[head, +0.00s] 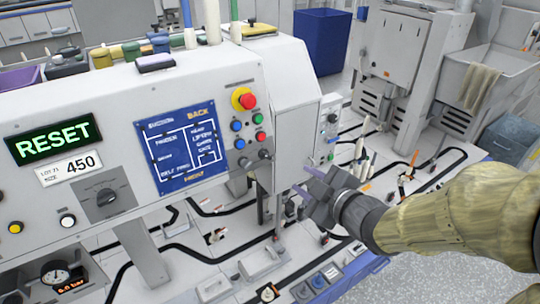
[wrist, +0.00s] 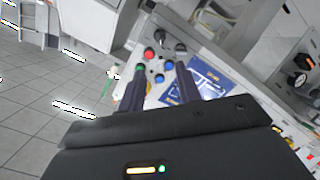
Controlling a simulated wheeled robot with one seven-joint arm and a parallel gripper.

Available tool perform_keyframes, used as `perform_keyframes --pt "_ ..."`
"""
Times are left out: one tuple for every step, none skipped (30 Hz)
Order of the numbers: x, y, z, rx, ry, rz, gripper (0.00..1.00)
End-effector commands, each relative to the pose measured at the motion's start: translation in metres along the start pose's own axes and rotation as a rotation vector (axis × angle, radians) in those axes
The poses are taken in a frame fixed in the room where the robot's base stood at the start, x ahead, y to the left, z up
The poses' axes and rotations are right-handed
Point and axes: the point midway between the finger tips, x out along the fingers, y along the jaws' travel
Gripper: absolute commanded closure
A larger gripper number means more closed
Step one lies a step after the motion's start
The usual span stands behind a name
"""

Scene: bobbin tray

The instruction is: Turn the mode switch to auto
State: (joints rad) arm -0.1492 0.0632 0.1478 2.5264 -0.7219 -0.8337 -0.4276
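Two small dark knobs sit near the lower right of the panel, one at the left (head: 244,162) and one at the right (head: 264,154). I cannot read labels that tell which one is the mode switch. My gripper (head: 308,183) is in front of and to the right of the panel, apart from it. In the wrist view its two fingers (wrist: 160,92) stand apart with nothing between them, with the button cluster beyond.
A red emergency button on yellow (head: 244,99) and several coloured buttons are above the small knobs. A blue diagram plate (head: 182,148) is left of them. Bobbins and cups stand on top of the machine. Black tracks and small parts cover the low table (head: 215,260).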

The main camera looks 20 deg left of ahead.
Motion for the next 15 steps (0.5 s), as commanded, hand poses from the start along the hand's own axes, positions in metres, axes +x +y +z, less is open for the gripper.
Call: perform_keyframes --pt "0.001 0.003 -0.003 0.005 0.0 -0.005 0.66" --pt "0.002 0.003 -0.003 0.006 0.001 -0.005 0.66" --pt "0.004 0.003 -0.004 0.007 0.002 -0.006 0.66" --pt "0.005 0.003 -0.004 0.007 0.003 -0.007 0.66" --pt "0.006 0.003 -0.004 0.008 0.004 -0.007 0.66" --pt "0.008 0.003 -0.004 0.007 0.005 -0.007 0.66" --pt "0.009 0.003 -0.004 0.008 0.004 -0.007 0.66" --pt "0.011 0.003 -0.004 0.009 0.004 -0.006 0.66" --pt "0.012 0.004 -0.004 0.008 0.004 -0.006 0.66" --pt "0.013 0.003 -0.004 0.009 0.003 -0.006 0.66" --pt "0.014 0.004 -0.004 0.007 0.002 -0.004 0.66" --pt "0.015 0.003 -0.004 0.007 0.002 -0.004 0.66" --pt "0.017 0.003 -0.003 0.006 0.0 -0.004 0.66" --pt "0.018 0.003 -0.003 0.006 -0.001 -0.003 0.66" --pt "0.019 0.003 -0.003 0.004 -0.002 -0.003 0.66"
